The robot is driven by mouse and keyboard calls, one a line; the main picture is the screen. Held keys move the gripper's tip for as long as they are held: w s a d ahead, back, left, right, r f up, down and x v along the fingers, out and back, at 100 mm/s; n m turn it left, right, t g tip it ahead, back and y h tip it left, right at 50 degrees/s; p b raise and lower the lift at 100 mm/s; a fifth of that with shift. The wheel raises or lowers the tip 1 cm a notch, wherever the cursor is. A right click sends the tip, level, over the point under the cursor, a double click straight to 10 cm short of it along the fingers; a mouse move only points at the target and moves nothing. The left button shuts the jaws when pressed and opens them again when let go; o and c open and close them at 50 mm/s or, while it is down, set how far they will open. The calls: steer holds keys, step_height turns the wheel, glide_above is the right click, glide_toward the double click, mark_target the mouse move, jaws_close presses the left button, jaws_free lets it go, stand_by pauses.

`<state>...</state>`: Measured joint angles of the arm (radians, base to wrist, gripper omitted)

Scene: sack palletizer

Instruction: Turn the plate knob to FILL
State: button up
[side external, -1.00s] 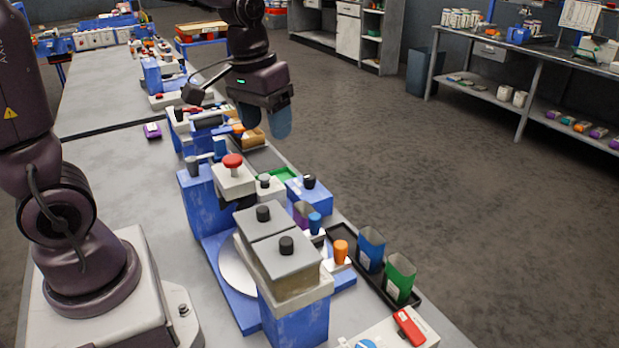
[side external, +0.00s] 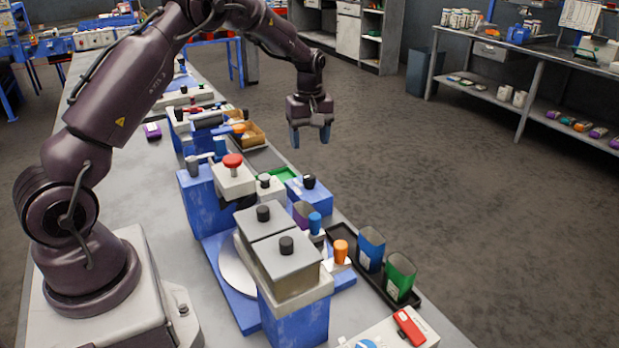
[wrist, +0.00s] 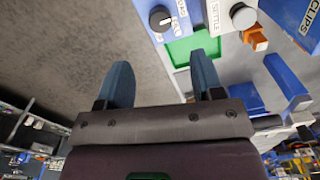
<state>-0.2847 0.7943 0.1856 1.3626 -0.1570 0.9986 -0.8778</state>
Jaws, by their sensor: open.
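A black knob (side external: 309,181) stands on a blue box at the table's right edge. In the wrist view this knob (wrist: 160,18) has a pale pointer mark and sits beside a white label too small to read. My gripper (side external: 310,137) is open and empty, fingers down, beyond the table's right edge and well above the floor. It is behind and above the knob, clearly apart from it. In the wrist view my gripper (wrist: 160,65) has nothing between its fingers, and the knob lies beyond them at the top.
A grey button (side external: 264,181), labelled SETTLE in the wrist view, sits left of the knob. A green pad (side external: 280,174) lies behind it. A red mushroom button (side external: 233,161) and two black-knobbed lids (side external: 285,257) stand nearby. Open floor (side external: 430,220) lies to the right.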

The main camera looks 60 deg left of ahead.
mark_target(309, 176)
step_height(309, 176, down, 11)
stand_by(0.3)
steer(key=c, duration=0.9)
steer(key=shift+m, duration=0.3)
steer(key=m, duration=0.5)
steer(key=shift+m, duration=0.3)
steer(key=m, duration=0.5)
steer(key=shift+m, duration=0.3)
